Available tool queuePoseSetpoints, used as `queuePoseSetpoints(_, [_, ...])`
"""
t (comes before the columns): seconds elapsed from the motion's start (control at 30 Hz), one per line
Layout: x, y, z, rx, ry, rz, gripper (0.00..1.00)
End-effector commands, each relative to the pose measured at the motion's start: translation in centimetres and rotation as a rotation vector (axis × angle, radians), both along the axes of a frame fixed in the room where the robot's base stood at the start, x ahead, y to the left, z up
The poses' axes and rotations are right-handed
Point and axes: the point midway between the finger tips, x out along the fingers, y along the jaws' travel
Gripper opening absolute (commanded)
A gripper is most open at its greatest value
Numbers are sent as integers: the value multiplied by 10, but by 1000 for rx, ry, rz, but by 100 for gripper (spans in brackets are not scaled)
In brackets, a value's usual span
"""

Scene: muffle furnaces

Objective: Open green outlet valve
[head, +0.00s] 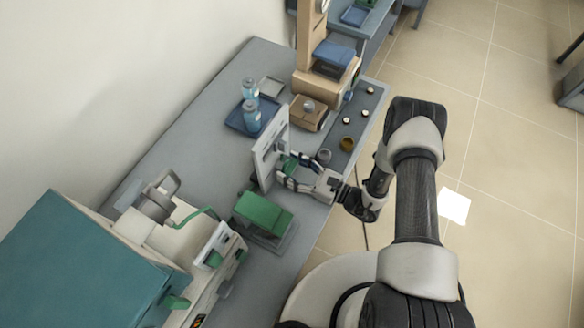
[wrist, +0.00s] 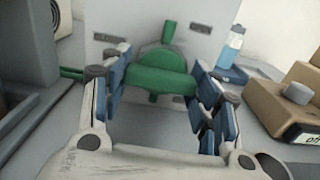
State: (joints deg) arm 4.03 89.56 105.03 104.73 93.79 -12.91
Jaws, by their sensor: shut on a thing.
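The green valve (wrist: 160,72) is mounted on an upright pale grey panel (wrist: 215,18). In the wrist view its wide green body lies level across the picture, with a narrow tab pointing up and a small piece below. My gripper (wrist: 158,78) has one blue-padded finger at each side of the green body and is shut on it. In the head view the panel (head: 265,155) stands on the grey bench, and my gripper (head: 285,172) reaches it from the right. There the fingers hide most of the valve.
A teal-topped furnace (head: 85,265) and a green-topped device (head: 264,211) stand nearer on the bench. Behind the panel are blue bottles (head: 251,118) and a brown box (head: 308,114). Small jars (head: 346,144) line the bench's right edge. Open floor lies right.

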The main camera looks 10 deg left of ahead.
Motion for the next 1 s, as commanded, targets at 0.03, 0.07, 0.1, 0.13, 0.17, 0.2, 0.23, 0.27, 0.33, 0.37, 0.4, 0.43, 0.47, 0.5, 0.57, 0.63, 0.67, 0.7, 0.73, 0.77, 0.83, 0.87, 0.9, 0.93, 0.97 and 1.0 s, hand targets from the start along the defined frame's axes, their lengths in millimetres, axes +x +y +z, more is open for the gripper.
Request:
queuePoseSetpoints(0.03, [0, 0, 0, 5, 14, 1, 32])
queuePoseSetpoints(0.07, [0, 0, -1, 8, 24, 1, 32])
queuePoseSetpoints(0.1, [0, 0, -1, 14, 40, 1, 32])
queuePoseSetpoints(0.13, [0, 0, -1, 19, 54, 1, 32])
queuePoseSetpoints(0.17, [0, 0, -1, 24, 69, 1, 32])
queuePoseSetpoints(0.2, [0, 0, -1, 32, 93, 1, 32])
queuePoseSetpoints(0.23, [0, 0, -1, 39, 112, 1, 32])
queuePoseSetpoints(0.27, [-1, 0, -1, 46, 132, 1, 32])
queuePoseSetpoints(0.33, [-1, 0, -1, 65, 185, 1, 32])
queuePoseSetpoints(0.37, [-1, 1, -1, 73, 211, 1, 32])
queuePoseSetpoints(0.4, [-1, 0, -1, 85, 245, 1, 32])
queuePoseSetpoints(0.43, [-1, 1, -1, 95, 271, 1, 32])
queuePoseSetpoints(0.47, [-1, 1, -1, 104, 298, 1, 32])
queuePoseSetpoints(0.5, [-1, 1, -1, 117, 334, 1, 32])
queuePoseSetpoints(0.57, [-1, 1, -1, 135, 388, 1, 32])
queuePoseSetpoints(0.63, [-2, 1, -1, 157, 451, 1, 32])
queuePoseSetpoints(0.67, [-2, 1, -1, 167, 478, 1, 32])
queuePoseSetpoints(0.7, [-2, 1, -1, 179, 514, 1, 32])
queuePoseSetpoints(0.73, [-2, 1, -1, 188, 541, 1, 32])
queuePoseSetpoints(0.77, [-2, 1, -1, 197, 569, 1, 32])
queuePoseSetpoints(0.83, [-2, 1, 0, 219, 632, 1, 32])
queuePoseSetpoints(0.87, [-3, 1, 0, 229, 658, 1, 32])
queuePoseSetpoints(0.9, [-2, 1, 0, 241, 693, 1, 32])
queuePoseSetpoints(0.93, [-2, 1, 0, 250, 721, 1, 32])
queuePoseSetpoints(0.97, [-2, 1, 0, 260, 747, 1, 32])
queuePoseSetpoints(1.0, [-3, 1, 0, 272, 783, 1, 32])
